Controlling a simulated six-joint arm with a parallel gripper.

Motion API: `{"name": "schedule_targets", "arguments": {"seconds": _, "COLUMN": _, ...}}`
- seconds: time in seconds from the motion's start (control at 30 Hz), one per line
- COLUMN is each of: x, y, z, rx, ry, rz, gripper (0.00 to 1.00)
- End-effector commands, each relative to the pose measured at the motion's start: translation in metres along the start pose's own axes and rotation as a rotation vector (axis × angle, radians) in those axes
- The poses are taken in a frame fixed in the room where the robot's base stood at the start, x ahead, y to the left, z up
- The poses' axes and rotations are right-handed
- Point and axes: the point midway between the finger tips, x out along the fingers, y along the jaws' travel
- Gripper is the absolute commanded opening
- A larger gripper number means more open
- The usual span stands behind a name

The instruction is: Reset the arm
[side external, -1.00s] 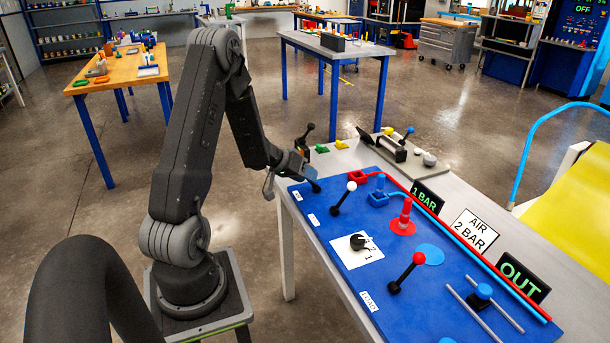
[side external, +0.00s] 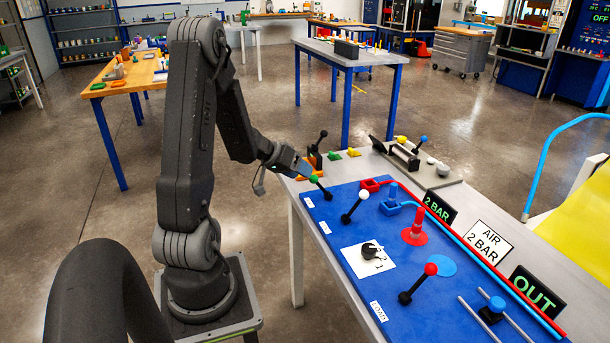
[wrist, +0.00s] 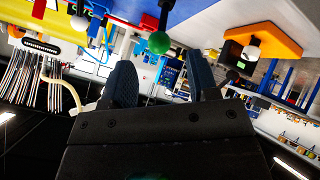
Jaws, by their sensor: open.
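My gripper (side external: 298,168) hangs at the far left corner of the blue panel (side external: 345,222) in the side external view. A lever with a green knob (side external: 314,179) stands right at its fingertips. In the wrist view my gripper (wrist: 162,82) has its two dark fingers apart with nothing between them. The green knob (wrist: 159,42) shows beyond the fingertips, outside the gap. Contact with a finger is not visible.
The panel also carries a white-knobbed lever (side external: 363,195), a red-knobbed lever (side external: 431,268), a dial (side external: 370,250) and a red cone (side external: 416,226). Signs read 2 BAR (side external: 439,209) and OUT (side external: 537,291). Open floor lies left of the bench.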

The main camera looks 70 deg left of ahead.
Motion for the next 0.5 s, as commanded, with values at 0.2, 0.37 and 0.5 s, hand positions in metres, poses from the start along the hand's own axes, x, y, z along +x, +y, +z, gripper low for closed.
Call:
{"name": "schedule_targets", "arguments": {"seconds": 0.2, "x": 0.0, "y": 0.0, "z": 0.0, "rx": 0.0, "ry": -0.001, "rz": 0.0, "gripper": 0.54}}
{"name": "schedule_targets", "arguments": {"seconds": 0.37, "x": 0.0, "y": 0.0, "z": 0.0, "rx": 0.0, "ry": -0.001, "rz": 0.001, "gripper": 0.54}}
{"name": "schedule_targets", "arguments": {"seconds": 0.5, "x": 0.001, "y": 0.021, "z": -0.004, "rx": 0.024, "ry": -0.02, "rz": 0.029, "gripper": 0.54}}
